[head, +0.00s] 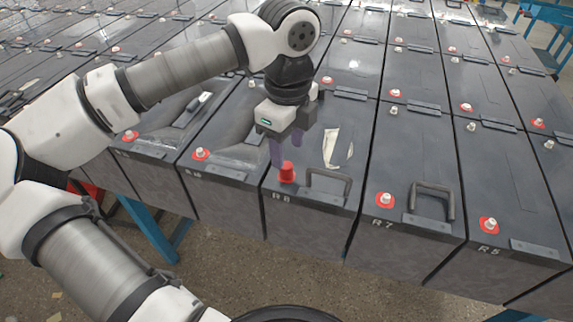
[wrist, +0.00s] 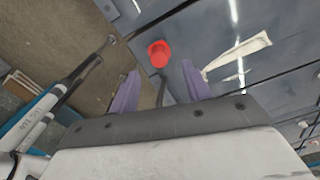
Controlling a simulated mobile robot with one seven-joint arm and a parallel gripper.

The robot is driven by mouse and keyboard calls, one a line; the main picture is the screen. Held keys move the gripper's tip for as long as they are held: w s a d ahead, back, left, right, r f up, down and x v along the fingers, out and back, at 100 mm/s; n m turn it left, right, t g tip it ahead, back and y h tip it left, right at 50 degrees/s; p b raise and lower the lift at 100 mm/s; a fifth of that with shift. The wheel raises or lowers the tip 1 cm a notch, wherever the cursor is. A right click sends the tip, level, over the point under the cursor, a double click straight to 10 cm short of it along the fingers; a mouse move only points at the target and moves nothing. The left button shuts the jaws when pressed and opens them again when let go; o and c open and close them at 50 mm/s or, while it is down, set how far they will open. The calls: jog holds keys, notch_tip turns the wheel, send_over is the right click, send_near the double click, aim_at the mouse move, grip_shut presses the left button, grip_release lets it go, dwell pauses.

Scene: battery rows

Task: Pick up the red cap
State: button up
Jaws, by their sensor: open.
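The red cap (head: 287,172) sits on the front of the battery (head: 305,150) marked R8, left of that battery's raised handle. In the wrist view the red cap (wrist: 158,54) shows ahead of my fingers, a little left of the middle between them. My gripper (head: 287,152) is just above and behind the cap in the head view, pointing down. Its two purple fingers (wrist: 160,88) are apart with nothing between them. Whether a finger touches the cap cannot be told.
Tight rows of dark batteries fill the view, many with red-ringed terminals. Raised handles stand on R8 (head: 329,183) and R7 (head: 432,201). A torn pale label (head: 338,150) lies behind the R8 handle. The batteries' front edge drops to a brown floor (head: 285,262).

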aim_at(286, 165)
jog(key=shift+a+f+p, duration=0.1)
jog(key=shift+f+p, duration=0.5)
jog(key=shift+f, duration=1.4)
jog(key=shift+c, duration=0.2)
jog(key=c, duration=1)
